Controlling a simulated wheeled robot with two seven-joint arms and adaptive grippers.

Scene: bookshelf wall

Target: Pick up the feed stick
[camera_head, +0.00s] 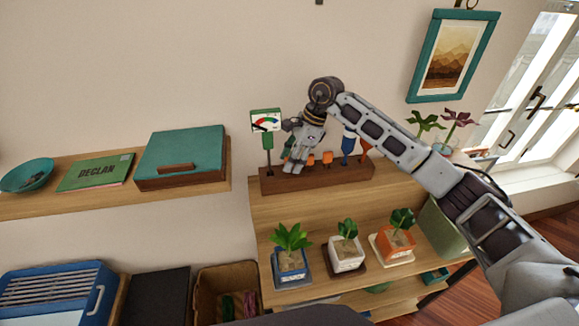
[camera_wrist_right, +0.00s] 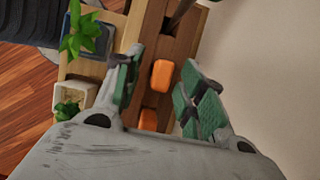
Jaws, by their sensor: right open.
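A wooden rack (camera_head: 330,178) on the shelf holds small orange-topped pieces; the feed stick seems to be one of these, but I cannot tell which. Two orange tops show in the head view, one (camera_head: 311,159) nearer my gripper and one (camera_head: 327,157) to its right. My right gripper (camera_head: 296,160) is above the left part of the rack, pointing down. In the right wrist view its open fingers (camera_wrist_right: 158,88) stand on either side of an orange top (camera_wrist_right: 161,74); a second orange top (camera_wrist_right: 148,120) is lower. Contact is unclear. My left gripper is not in view.
A dial meter (camera_head: 266,122) stands at the rack's left end, close to my gripper. A blue-handled tool (camera_head: 348,142) stands right of the orange tops. Potted plants (camera_head: 346,252) stand on the shelf in front. A teal box (camera_head: 181,150) sits on the left shelf.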

